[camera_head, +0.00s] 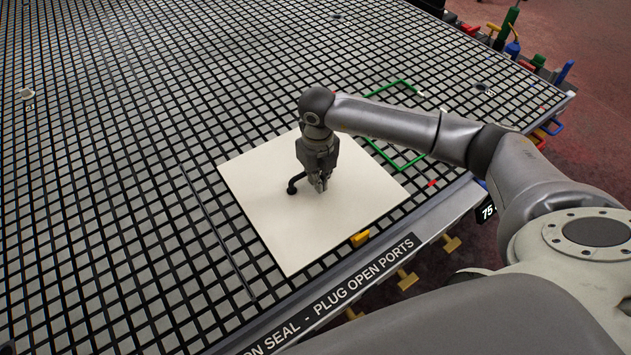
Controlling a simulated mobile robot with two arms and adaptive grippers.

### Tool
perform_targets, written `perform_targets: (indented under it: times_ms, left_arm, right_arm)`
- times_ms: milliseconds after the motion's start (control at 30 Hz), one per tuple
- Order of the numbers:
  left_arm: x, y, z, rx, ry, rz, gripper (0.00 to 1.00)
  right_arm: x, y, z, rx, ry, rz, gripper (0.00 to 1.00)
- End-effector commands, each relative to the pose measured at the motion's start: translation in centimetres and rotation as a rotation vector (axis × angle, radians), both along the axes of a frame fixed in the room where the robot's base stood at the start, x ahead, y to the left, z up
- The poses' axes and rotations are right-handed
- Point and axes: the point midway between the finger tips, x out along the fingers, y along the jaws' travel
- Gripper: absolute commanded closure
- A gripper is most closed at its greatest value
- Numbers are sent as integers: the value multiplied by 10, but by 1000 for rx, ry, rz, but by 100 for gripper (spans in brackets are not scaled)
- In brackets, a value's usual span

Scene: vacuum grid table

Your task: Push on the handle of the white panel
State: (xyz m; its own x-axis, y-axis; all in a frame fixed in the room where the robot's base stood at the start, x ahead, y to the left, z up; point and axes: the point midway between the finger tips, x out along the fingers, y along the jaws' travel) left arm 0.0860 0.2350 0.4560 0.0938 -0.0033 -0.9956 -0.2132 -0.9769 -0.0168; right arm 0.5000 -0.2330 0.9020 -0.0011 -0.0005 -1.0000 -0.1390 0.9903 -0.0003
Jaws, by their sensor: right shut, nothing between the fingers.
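The white panel (262,202) lies flat on the black grid table, close to its front edge. Its black handle (294,184) stands near the panel's middle and shows as a curved end just left of my right gripper. My right gripper (321,186) points down over the panel with its fingers shut and nothing between them. The fingers are beside the handle and hide part of it; I cannot tell whether they touch it. My left gripper is not in view.
The grid table (120,120) is mostly clear to the left and behind. A yellow block (360,238) sits at the panel's front edge. A green frame (402,84) lies behind my right arm. Yellow knobs (407,280) stick out below the table edge, and coloured handles (513,48) line the right edge.

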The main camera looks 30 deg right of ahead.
Motion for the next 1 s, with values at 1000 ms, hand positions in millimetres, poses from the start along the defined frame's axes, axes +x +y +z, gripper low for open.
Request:
perform_targets:
  times_ms: [1000]
  left_arm:
    - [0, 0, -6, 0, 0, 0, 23]
  right_arm:
    - [8, 0, 5, 4, -23, -4, 100]
